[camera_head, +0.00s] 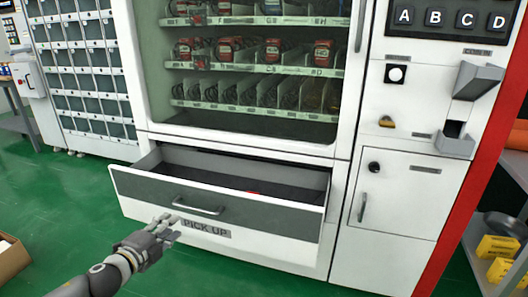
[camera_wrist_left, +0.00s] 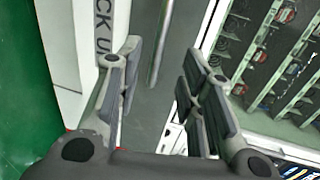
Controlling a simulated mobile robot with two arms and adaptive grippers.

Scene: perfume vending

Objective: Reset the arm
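My left gripper (camera_head: 163,228) is in front of the pulled-out pick-up drawer (camera_head: 225,206) of the vending machine. Its fingers are apart with nothing between them, and it is left of the "PICK UP" label (camera_head: 206,229). The left wrist view shows the spread fingers (camera_wrist_left: 155,95) with the drawer handle (camera_wrist_left: 163,45) beyond them; they look apart from the handle. In the head view the handle (camera_head: 198,208) is on the drawer's grey front. A small red thing (camera_head: 253,193) shows inside the drawer, mostly hidden by the front. My right gripper is not in view.
The vending machine (camera_head: 146,70) has shelves of boxed goods behind glass and a button panel (camera_head: 450,20) at upper right. White lockers (camera_head: 85,80) stand at left. A cardboard box (camera_head: 10,258) is at lower left. Yellow boxes (camera_head: 497,247) are at right. Green floor (camera_head: 60,205) is clear at left.

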